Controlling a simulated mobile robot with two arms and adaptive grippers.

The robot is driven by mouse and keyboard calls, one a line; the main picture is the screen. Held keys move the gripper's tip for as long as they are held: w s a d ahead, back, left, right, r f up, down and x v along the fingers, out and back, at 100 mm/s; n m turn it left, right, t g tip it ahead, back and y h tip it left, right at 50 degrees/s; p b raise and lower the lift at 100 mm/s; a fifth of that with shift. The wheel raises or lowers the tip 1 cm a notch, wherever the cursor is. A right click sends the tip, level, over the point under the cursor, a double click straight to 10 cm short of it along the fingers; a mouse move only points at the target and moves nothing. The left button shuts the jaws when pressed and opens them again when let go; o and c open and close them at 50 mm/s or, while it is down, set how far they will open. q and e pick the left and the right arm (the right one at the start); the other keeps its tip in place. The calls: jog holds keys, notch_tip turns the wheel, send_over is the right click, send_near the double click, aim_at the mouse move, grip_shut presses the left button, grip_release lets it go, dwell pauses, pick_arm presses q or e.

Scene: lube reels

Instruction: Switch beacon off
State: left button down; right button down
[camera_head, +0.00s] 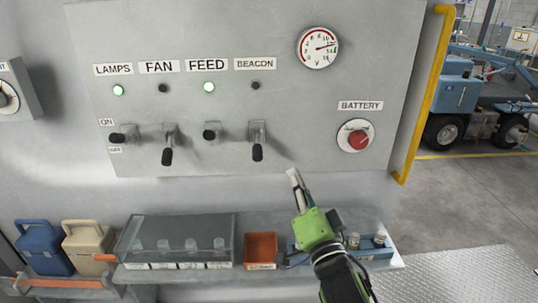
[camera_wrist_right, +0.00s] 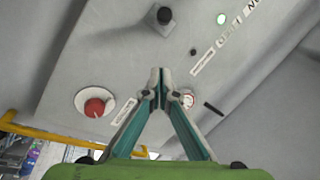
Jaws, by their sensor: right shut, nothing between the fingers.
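The beacon switch (camera_head: 257,142) is on the grey panel under the BEACON label (camera_head: 255,64). Its black-tipped lever hangs down, and the small lamp (camera_head: 256,85) above it is dark. My right gripper (camera_head: 293,174) is shut and empty, below and to the right of the lever and apart from it. In the right wrist view, my closed fingertips (camera_wrist_right: 157,73) show in front of the panel. The black lever tip (camera_wrist_right: 165,15) of the beacon switch appears beyond them near the top edge. My left gripper is not in view.
The fan lever (camera_head: 168,147) also points down; the lamps (camera_head: 118,138) and feed (camera_head: 210,133) levers are raised, with green lamps lit. A red battery knob (camera_head: 359,140) sits to the right. A shelf with bins, including an orange bin (camera_head: 261,248), lies below. A yellow rail (camera_head: 425,95) edges the panel.

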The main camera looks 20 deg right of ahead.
aim_at(257, 146)
jog(key=w+a+p, duration=0.2)
jog(key=w+p, duration=0.1)
jog(key=w, duration=0.8)
jog(key=shift+a+p, duration=0.25)
jog(key=shift+p, duration=0.1)
jog(key=shift+r, duration=0.1)
jog(key=f+t+b, duration=0.1)
jog(key=b, duration=0.4)
jog(key=f+t+b, duration=0.1)
jog(key=b, duration=0.4)
jog(key=shift+w+a+f+n+b, duration=0.1)
jog(key=shift+w+a+n+b, duration=0.05)
jog(key=shift+w+n+b, duration=0.2)
